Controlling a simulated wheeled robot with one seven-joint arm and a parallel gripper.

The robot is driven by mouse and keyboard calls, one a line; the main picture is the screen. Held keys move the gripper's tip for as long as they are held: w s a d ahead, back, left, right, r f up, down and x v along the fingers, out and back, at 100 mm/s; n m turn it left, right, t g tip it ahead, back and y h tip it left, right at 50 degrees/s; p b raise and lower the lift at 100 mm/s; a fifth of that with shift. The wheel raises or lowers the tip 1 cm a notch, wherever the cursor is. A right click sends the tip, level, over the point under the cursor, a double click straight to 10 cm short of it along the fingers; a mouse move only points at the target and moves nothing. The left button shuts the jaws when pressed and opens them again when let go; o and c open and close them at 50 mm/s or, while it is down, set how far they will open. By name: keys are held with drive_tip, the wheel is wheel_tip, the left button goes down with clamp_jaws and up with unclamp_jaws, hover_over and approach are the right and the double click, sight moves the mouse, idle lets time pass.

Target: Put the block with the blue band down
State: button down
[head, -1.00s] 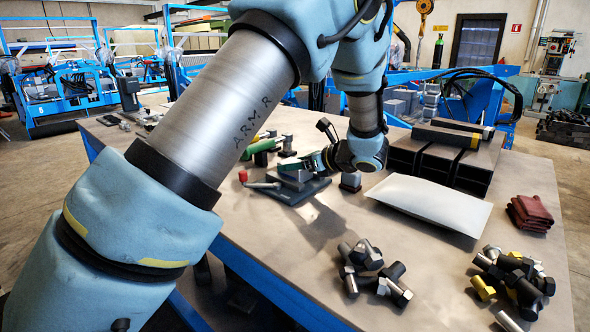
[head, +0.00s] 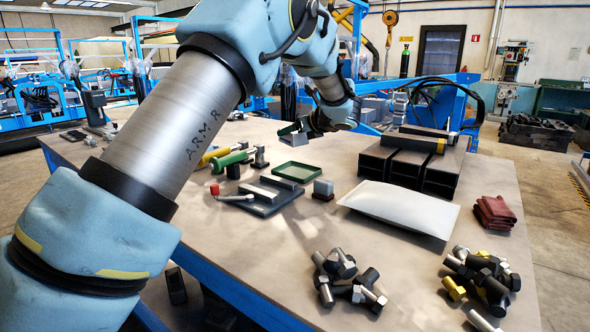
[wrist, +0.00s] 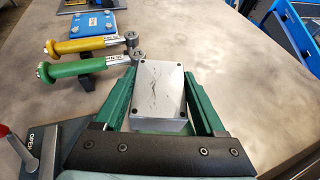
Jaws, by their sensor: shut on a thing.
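My gripper (wrist: 161,78) has green fingers on both sides of a grey metal block (wrist: 160,90) with dark corner holes and scratches on its top. The fingers are shut on this block; no blue band shows on the faces in view. In the head view my gripper (head: 292,130) is above the far part of the table, behind the fixture. The block is small and partly hidden there, and I cannot tell its exact height over the table.
A dark fixture plate with pale bars (head: 268,196) has a red-tipped lever. Yellow and green handled tools (wrist: 82,67) and a blue plate (wrist: 88,24) lie beyond. Bare tabletop is right of my gripper.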

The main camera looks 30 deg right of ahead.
drive_tip(key=shift+w+d+f+m+h+p, duration=0.15)
drive_tip(key=shift+w+d+f, duration=0.15)
drive_tip(key=shift+d, duration=0.15)
drive_tip(key=shift+w+d+f+m+h+p, duration=0.15)
drive_tip(key=shift+w+d, duration=0.1)
drive_tip(key=shift+d, duration=0.15)
drive_tip(key=p, duration=0.1)
hover_over(296, 172)
wheel_tip(296, 172, down, 4)
drive_tip(key=shift+s+d+f, duration=0.1)
drive_tip(key=shift+f+p, duration=0.7)
drive_tip(key=shift+f, duration=1.7)
drive_tip(key=shift+f, duration=0.15)
unclamp_jaws()
